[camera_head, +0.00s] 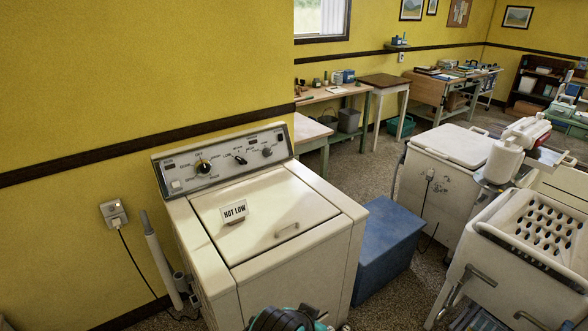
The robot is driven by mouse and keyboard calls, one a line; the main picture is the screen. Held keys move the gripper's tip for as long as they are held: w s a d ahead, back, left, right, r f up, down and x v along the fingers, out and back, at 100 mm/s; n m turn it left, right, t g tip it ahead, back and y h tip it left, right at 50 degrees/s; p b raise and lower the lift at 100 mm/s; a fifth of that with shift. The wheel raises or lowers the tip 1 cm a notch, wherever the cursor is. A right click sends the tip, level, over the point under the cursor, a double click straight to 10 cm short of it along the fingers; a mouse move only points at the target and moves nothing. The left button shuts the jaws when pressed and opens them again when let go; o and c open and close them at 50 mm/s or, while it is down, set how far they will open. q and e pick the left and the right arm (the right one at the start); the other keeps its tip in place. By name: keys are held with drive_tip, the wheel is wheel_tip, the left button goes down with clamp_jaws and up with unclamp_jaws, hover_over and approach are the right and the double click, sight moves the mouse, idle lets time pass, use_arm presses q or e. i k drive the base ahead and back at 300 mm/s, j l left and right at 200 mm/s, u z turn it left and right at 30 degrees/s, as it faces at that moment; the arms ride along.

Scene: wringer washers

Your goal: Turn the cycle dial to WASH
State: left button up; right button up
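A cream top-loading washer (275,222) stands against the yellow wall, left of centre, with its lid shut. Its raised grey control panel (222,163) carries several controls. A smaller black knob (240,160) is in the middle and another knob (267,152) is to the right. The lettering around them is too small to read, so I cannot tell which setting the dial points to. Neither gripper can be made out in the head view.
A blue box (390,245) stands right of the washer, with wringer washers (452,175) beyond. A wall outlet (113,213) and grey hose (161,262) are at left. A teal-and-black part, unclear, shows at the bottom edge.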

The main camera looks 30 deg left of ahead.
sight(203, 168)
drive_tip(key=k+j+z, duration=0.1)
drive_tip(key=z, duration=0.3)
drive_tip(key=k+z, duration=0.2)
drive_tip(key=z, duration=0.2)
drive_tip(key=k+z, duration=0.15)
drive_tip(key=z, duration=0.3)
drive_tip(key=k+z, duration=0.15)
drive_tip(key=z, duration=0.25)
drive_tip(key=k+j+z, duration=0.15)
drive_tip(key=k, duration=0.25)
drive_tip(key=k+j+z, duration=0.15)
drive_tip(key=k+j, duration=0.15)
drive_tip(key=k+j+u, duration=0.35)
drive_tip(key=j+u, duration=0.15)
drive_tip(key=j, duration=0.2)
drive_tip(key=k+j+u, duration=0.15)
drive_tip(key=j+u, duration=0.15)
drive_tip(key=k+j+u, duration=0.1)
drive_tip(key=j+u, duration=0.15)
drive_tip(key=j, duration=0.25)
drive_tip(key=j+u, duration=0.25)
drive_tip(key=j, duration=0.15)
